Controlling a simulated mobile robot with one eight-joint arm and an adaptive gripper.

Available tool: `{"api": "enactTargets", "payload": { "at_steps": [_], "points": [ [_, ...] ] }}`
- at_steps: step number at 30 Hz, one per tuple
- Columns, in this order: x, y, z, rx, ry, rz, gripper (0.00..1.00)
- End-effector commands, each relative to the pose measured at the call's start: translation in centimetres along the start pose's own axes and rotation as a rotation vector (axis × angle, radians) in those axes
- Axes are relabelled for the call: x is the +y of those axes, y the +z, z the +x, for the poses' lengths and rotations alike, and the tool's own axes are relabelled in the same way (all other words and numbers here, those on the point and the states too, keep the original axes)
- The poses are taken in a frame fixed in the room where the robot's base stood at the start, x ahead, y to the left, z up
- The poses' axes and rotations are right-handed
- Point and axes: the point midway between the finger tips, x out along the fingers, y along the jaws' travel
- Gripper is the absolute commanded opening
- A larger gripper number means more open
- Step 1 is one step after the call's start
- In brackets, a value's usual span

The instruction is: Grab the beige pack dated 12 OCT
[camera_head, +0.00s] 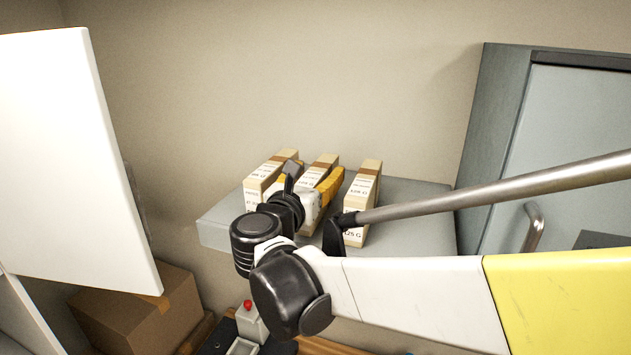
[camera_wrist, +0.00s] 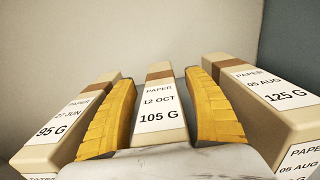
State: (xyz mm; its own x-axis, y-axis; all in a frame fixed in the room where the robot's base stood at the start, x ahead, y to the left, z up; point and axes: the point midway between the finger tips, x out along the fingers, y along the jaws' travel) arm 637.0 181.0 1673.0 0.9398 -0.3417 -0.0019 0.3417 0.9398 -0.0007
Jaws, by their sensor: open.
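The beige pack dated 12 OCT (camera_wrist: 159,102), labelled PAPER and 105 G, stands in the middle of three packs in the wrist view. In the head view the middle pack (camera_head: 325,161) is partly hidden by my gripper (camera_head: 311,181). My gripper (camera_wrist: 159,82) is open. Its two yellow fingers lie one on each side of the 12 OCT pack, in the gaps beside its neighbours. I cannot tell whether either finger touches the pack.
The 27 JUN, 95 G pack (camera_wrist: 62,128) stands close on the left. The 05 AUG, 125 G pack (camera_wrist: 262,102) stands close on the right. All three are on a grey shelf (camera_head: 410,215) against the wall. A grey cabinet (camera_head: 565,140) stands at right.

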Motion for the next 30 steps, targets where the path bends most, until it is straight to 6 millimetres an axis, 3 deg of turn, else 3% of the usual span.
{"api": "enactTargets", "payload": {
  "at_steps": [6, 12, 23, 30],
  "points": [
    [0.0, -0.1, 0.1, 0.0, 0.001, 0.0, 0.61],
    [0.0, -0.1, 0.1, 0.0, 0.001, 0.0, 0.01],
    [0.0, 0.0, 0.1, 0.001, 0.0, 0.001, 0.0],
    [0.0, 2.4, 0.0, 0.0, 0.0, 0.0, 0.0]
  ]
}}
